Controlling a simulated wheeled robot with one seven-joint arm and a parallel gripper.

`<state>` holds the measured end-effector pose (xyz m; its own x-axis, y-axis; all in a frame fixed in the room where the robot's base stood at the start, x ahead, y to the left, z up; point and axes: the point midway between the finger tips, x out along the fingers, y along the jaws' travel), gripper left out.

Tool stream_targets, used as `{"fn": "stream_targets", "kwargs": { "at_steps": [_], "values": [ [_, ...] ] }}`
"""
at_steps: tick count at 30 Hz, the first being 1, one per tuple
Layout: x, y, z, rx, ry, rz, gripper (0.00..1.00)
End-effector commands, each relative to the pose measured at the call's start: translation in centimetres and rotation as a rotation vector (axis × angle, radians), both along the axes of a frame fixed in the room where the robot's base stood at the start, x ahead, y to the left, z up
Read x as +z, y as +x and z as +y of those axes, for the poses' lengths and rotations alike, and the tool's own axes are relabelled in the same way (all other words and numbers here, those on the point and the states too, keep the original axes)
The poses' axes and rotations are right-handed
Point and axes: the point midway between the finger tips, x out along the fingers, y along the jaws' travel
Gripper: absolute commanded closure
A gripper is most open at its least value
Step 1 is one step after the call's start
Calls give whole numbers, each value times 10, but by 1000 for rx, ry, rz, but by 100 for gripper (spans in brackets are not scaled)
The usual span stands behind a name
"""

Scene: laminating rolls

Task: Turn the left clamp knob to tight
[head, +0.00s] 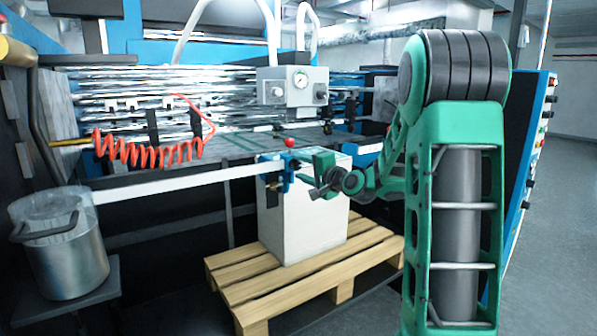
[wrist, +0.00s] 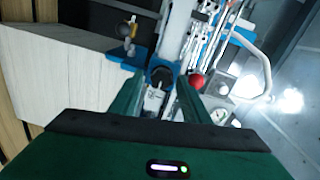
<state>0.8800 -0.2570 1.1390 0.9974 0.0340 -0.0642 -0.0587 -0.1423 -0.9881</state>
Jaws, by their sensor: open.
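My gripper (head: 297,160) is at the end of the green arm, right at the blue clamp fitting (head: 275,171) at the end of the pale rail. In the wrist view my gripper (wrist: 164,82) has its two green fingers apart. A dark blue rounded part (wrist: 161,70) shows between and just beyond the fingertips; I cannot tell whether they touch it. A small knob-like part on a blue bracket (wrist: 128,56) stands further left. I cannot tell which part is the left clamp knob, or its setting.
A red ball (head: 291,142) sits just above the clamp; it also shows in the wrist view (wrist: 196,81). A white block (head: 300,215) stands on a wooden pallet (head: 280,290) below. A coiled red hose (head: 150,150) and a metal pot (head: 65,250) are left.

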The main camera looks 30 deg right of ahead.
Motion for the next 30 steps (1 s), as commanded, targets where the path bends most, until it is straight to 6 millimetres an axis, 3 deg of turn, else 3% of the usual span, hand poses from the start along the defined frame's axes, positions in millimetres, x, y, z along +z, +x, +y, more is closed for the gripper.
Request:
{"fn": "stream_targets", "kwargs": {
  "at_steps": [5,15,21,30],
  "values": [
    [1,-11,-1,-2,-1,-1,57],
    [4,-71,-4,-4,1,0,57],
    [5,-97,-4,-2,0,2,57],
    [6,-107,-3,-1,0,2,57]
  ]
}}
